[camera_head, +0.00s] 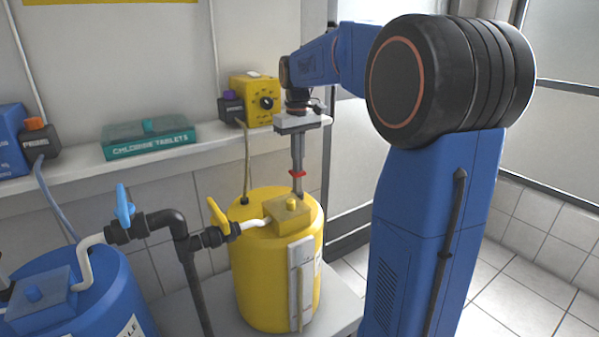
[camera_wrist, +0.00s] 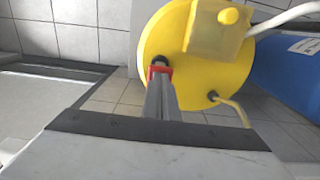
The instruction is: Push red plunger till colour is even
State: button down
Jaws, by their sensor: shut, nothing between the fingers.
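A red plunger (camera_head: 298,174) shows as a small red collar above the top of a yellow tank (camera_head: 262,255), at the tank's far right side. In the wrist view the red plunger (camera_wrist: 160,71) is beside a black fitting on the yellow tank's lid (camera_wrist: 185,85). My gripper (camera_head: 297,163) is shut and points straight down, with its fingertips at the red part. In the wrist view my gripper (camera_wrist: 160,82) overlaps the red, so I cannot tell whether it touches. A white gauge panel (camera_head: 301,275) stands on the tank's front. I cannot read any colour in it.
A yellow pump box (camera_head: 291,207) sits on the tank lid. Pipes with a yellow-handled valve (camera_head: 219,213) and a blue-handled valve (camera_head: 124,205) run left to a blue tank (camera_head: 85,290). Behind is a shelf (camera_head: 90,165) with a yellow dosing unit (camera_head: 256,97).

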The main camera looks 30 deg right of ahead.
notch_tip(320, 180, up, 10)
dwell(0.4)
jog(key=shift+f, duration=0.1)
dwell(0.6)
jog(key=s+a+f+t, duration=0.1)
jog(key=s+a+f, duration=0.3)
jog(key=s+f, duration=0.3)
jog(key=s+a+f+t, duration=0.2)
jog(key=s+a+f, duration=0.2)
jog(key=s, duration=0.9)
jog(key=s+a+f+t, duration=0.1)
jog(key=s+a+f, duration=0.3)
jog(key=s+f, duration=0.5)
jog(key=shift+s+a+f+t, duration=0.35)
jog(key=shift+s+t, duration=0.05)
jog(key=shift+s, duration=0.2)
